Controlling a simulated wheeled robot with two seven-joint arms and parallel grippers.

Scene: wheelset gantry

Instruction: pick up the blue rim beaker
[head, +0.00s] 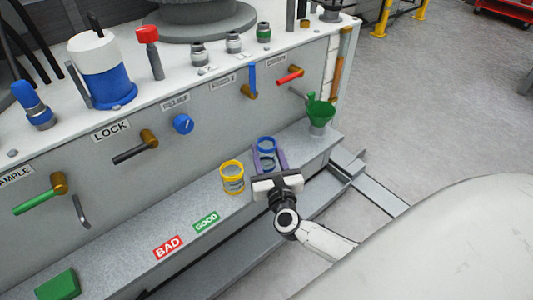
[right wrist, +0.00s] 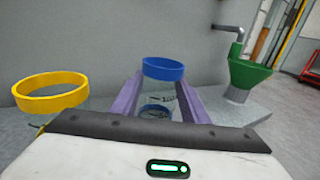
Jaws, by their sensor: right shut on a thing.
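The blue rim beaker (head: 266,145) stands upright on the grey shelf (head: 130,215) in the head view. It is a clear beaker with a blue ring at its top. My right gripper (head: 268,161) reaches it from the front, with its two purple fingers on either side. In the right wrist view, the blue rim (right wrist: 164,69) shows between the fingers (right wrist: 160,97), which are shut on the beaker. Whether its base touches the shelf is hard to tell. My left gripper is not in view.
A yellow rim beaker (head: 232,177) stands close to the left of my gripper. A green funnel (head: 320,113) is at the shelf's right end. Green GOOD (head: 206,223) and red BAD (head: 168,247) labels lie at the left. Valve handles stick out of the panel above.

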